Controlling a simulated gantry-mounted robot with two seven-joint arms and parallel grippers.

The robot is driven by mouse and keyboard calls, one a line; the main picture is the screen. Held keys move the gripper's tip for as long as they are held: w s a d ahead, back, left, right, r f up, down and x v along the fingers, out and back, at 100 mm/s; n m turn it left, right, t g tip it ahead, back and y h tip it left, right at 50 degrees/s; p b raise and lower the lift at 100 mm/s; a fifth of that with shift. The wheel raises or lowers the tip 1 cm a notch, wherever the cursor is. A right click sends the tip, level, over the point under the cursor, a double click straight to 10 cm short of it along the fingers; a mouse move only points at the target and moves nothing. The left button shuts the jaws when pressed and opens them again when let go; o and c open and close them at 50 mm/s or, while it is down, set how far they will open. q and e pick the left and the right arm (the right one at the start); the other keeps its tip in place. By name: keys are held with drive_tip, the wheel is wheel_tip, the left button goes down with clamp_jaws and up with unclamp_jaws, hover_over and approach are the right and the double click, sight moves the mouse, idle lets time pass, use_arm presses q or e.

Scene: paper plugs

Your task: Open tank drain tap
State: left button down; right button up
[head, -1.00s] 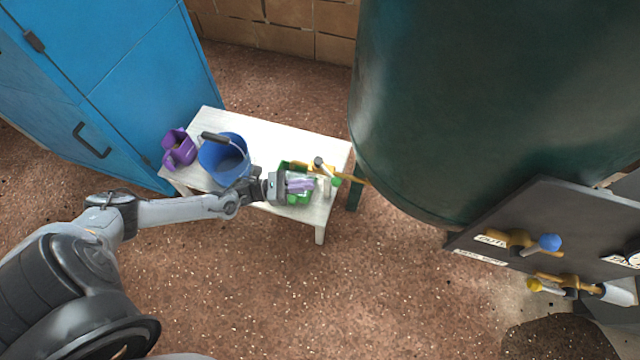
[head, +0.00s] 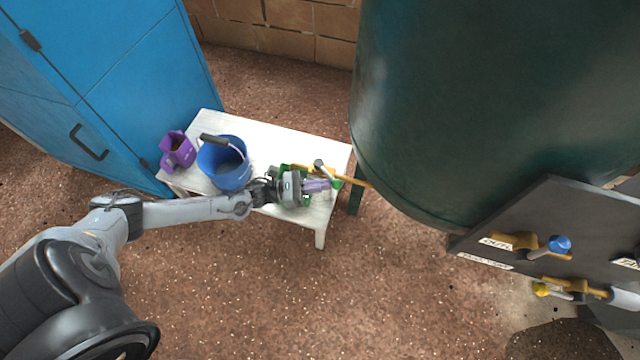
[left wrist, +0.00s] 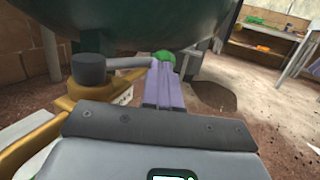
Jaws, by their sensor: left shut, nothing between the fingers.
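The dark green tank (head: 440,110) fills the upper right of the head view, and its underside also shows in the left wrist view (left wrist: 130,22). A brass tap (head: 352,179) on a pipe runs from the tank over the white table. Its grey lever hub (left wrist: 88,68) and lever arm (left wrist: 135,62) show in the left wrist view, with a green knob (left wrist: 164,60) at the lever's end. My left gripper (head: 318,185) is shut and empty, its purple fingers close by the green knob; I cannot tell whether they touch it. My right gripper is not in view.
The white table (head: 290,138) holds a blue bucket (head: 222,162), a purple jug (head: 178,152) and a green container partly hidden by my gripper. A blue cabinet (head: 100,60) stands left. A dark panel (head: 580,215) with other taps stands right. The front floor is clear.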

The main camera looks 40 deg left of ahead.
sight(333, 181)
use_arm(q)
drive_tip(key=shift+w+d+n+t+y+p, duration=0.3)
drive_tip(key=shift+w+n+t+y+p, duration=0.65)
drive_tip(key=shift+y, duration=0.85)
drive_tip(key=shift+w+d+n+t+y+p, duration=0.35)
drive_tip(key=shift+n+t+y+p, duration=0.45)
drive_tip(key=shift+n+y+p, duration=0.8)
drive_tip(key=shift+w+d+n+t+y+p, duration=0.3)
drive_tip(key=shift+w+n+t+y+p, duration=0.45)
drive_tip(key=shift+y, duration=1.25)
drive_tip(key=shift+s+a+n, duration=0.1)
drive_tip(key=shift+s+n, duration=0.15)
drive_tip(key=shift+n, duration=0.05)
